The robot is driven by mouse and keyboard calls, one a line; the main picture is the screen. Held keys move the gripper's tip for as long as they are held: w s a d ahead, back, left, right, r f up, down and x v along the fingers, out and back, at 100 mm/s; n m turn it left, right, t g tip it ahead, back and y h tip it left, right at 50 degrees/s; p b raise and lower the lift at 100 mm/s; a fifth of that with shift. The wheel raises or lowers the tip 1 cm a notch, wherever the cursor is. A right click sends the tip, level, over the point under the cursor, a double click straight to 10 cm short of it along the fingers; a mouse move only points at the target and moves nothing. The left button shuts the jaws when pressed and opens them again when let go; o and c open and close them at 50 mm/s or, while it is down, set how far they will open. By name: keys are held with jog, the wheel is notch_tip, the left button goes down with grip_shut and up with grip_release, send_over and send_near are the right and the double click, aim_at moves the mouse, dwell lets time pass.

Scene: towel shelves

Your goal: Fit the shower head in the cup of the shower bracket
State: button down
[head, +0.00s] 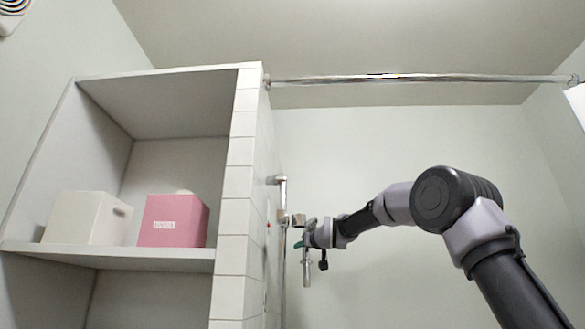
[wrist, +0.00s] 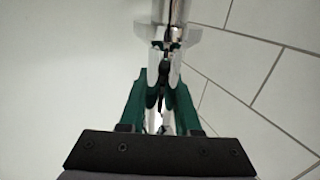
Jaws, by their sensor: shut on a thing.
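The chrome shower head (head: 306,270) hangs roughly upright in my gripper (head: 304,241), close to the wall rail. In the wrist view the green fingers of my gripper (wrist: 162,95) are closed around a chrome piece (wrist: 170,12), which runs up out of the top of the picture. The shower bracket (head: 298,220) sits on the vertical chrome rail (head: 283,225) at the tiled wall's edge. The shower head's upper part is just right of the bracket, at about its height. Whether they touch, and the inside of the cup, cannot be made out.
The white tiled partition (head: 238,190) stands left of the rail. Shelves beside it hold a white box (head: 85,219) and a pink box (head: 172,221). A chrome curtain rod (head: 420,79) crosses overhead. The space in front of the back wall is clear around my arm.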

jog(key=s+a+r+n+g+y, duration=0.1)
jog(key=s+a+r+n+y, duration=0.1)
jog(key=s+r, duration=2.2)
jog(key=shift+s+a+r+g+y, duration=0.3)
jog(key=shift+s+a+y, duration=0.15)
jog(key=shift+a+y, duration=0.1)
jog(key=shift+s+d+f, duration=0.1)
jog(key=shift+f, duration=2.8)
jog(key=shift+f, duration=0.2)
jog(key=shift+f, duration=0.3)
jog(key=shift+f, duration=1.15)
